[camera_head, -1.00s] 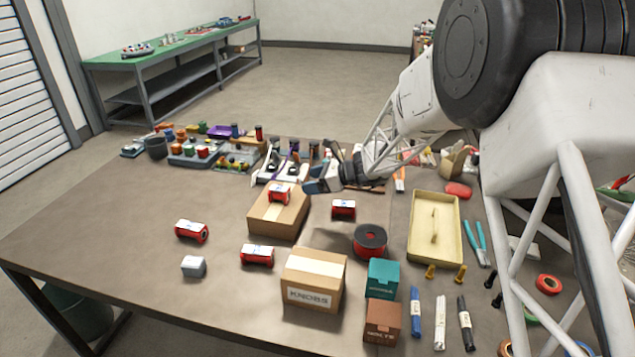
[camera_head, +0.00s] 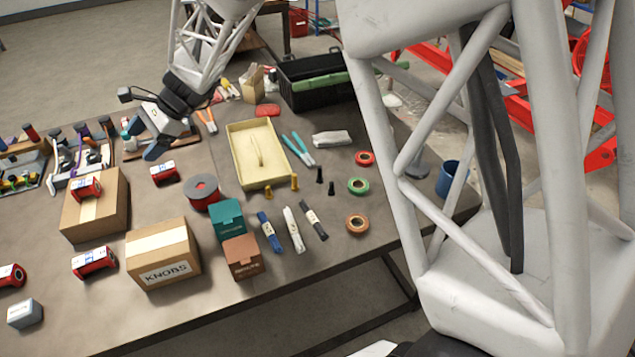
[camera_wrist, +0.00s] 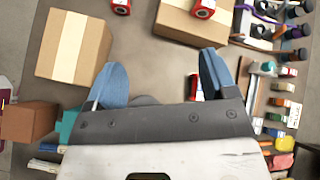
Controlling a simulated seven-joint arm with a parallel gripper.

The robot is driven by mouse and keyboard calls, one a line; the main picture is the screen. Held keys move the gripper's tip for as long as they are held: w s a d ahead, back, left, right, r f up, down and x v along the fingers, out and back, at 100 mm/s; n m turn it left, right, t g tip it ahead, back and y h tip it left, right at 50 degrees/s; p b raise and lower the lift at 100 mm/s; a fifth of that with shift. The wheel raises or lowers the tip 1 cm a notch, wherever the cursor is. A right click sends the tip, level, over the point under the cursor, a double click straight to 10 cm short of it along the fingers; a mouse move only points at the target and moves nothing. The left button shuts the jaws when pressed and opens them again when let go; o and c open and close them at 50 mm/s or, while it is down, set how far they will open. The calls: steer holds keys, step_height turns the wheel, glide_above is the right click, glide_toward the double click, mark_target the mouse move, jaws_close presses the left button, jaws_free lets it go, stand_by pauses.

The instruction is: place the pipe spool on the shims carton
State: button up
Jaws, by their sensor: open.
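Several red pipe spools with white labels are in view. One spool (camera_head: 87,188) lies on a plain-sided carton (camera_head: 112,212) with a pale tape strip; no readable label shows there. Another spool (camera_head: 163,172) lies on the table just below my gripper (camera_head: 160,142). Two more, a spool (camera_head: 93,262) and one at the left edge (camera_head: 12,275), lie on the table. In the wrist view my gripper (camera_wrist: 160,72) is open and empty above the table; a spool (camera_wrist: 194,88) is partly hidden behind the right finger. The nearer carton (camera_head: 163,253) reads KNOBS. I cannot tell which carton is shims.
A red-rimmed reel (camera_head: 202,191), teal box (camera_head: 227,220) and brown box (camera_head: 243,257) stand close to the KNOBS carton. A yellow tray (camera_head: 258,154) lies to the right. A grey-white block (camera_head: 24,313) sits front left. Bare table shows between the cartons and the reel.

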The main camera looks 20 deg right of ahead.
steer(key=s+d+r+n+t+h, duration=0.1)
steer(key=s+d+r+n+h, duration=0.1)
steer(key=s+d, duration=0.7)
steer(key=s+d+r+n+t+h, duration=0.1)
steer(key=s+d+n+h, duration=0.4)
steer(key=s+d, duration=0.5)
steer(key=s+d+r+n+t+h, duration=0.1)
steer(key=s+d+r+n+h, duration=0.2)
steer(key=s+d, duration=0.7)
steer(key=s+n, duration=0.2)
steer(key=s, duration=0.4)
steer(key=shift+s+r+h, duration=0.3)
steer(key=shift+r, duration=0.05)
